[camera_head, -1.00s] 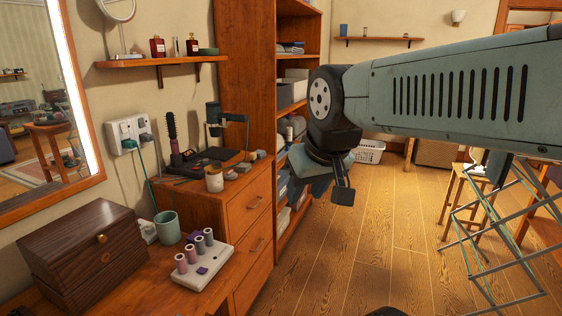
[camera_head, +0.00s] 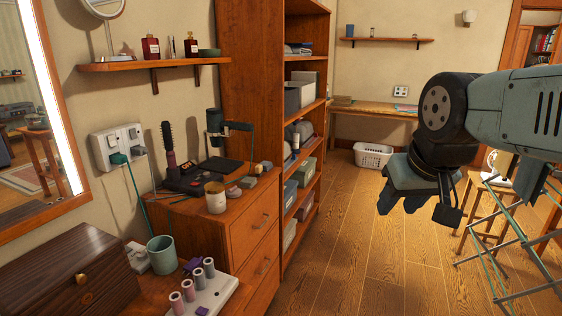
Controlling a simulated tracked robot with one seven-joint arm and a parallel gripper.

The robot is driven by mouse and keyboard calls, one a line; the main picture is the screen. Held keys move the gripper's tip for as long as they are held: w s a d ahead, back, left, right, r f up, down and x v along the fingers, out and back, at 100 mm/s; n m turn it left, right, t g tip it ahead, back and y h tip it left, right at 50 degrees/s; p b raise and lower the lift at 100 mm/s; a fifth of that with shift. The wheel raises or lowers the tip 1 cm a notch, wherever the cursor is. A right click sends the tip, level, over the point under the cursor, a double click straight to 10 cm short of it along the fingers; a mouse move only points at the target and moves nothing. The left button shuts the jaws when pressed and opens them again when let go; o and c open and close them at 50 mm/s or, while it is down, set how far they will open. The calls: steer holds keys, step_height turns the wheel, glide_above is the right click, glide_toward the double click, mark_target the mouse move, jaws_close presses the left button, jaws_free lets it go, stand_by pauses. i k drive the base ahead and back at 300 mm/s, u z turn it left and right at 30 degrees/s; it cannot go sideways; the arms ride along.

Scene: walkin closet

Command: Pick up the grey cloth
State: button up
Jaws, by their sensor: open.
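I cannot single out the grey cloth for certain. Folded greyish fabric (camera_head: 298,48) lies on an upper shelf of the tall wooden shelf unit (camera_head: 250,90). More greyish, soft-looking items (camera_head: 303,131) lie on a middle shelf, too small to identify. My gripper (camera_head: 402,207) hangs at the right of the view above the wooden floor, to the right of the shelf unit and apart from it. It is open, and I see nothing held in it.
A dresser (camera_head: 262,222) with small grooming items stands at the left before the shelf unit. A white laundry basket (camera_head: 373,156) sits on the floor by the back desk (camera_head: 375,109). A wooden stool and a green lattice frame (camera_head: 503,240) stand at the right. The middle floor is clear.

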mark_target(267, 166)
steer(key=z, duration=0.35)
steer(key=i, duration=1.85)
steer(key=u, duration=0.65)
steer(key=k, duration=0.8)
steer(key=u, duration=0.2)
steer(key=i, duration=0.8)
steer(key=z, duration=0.15)
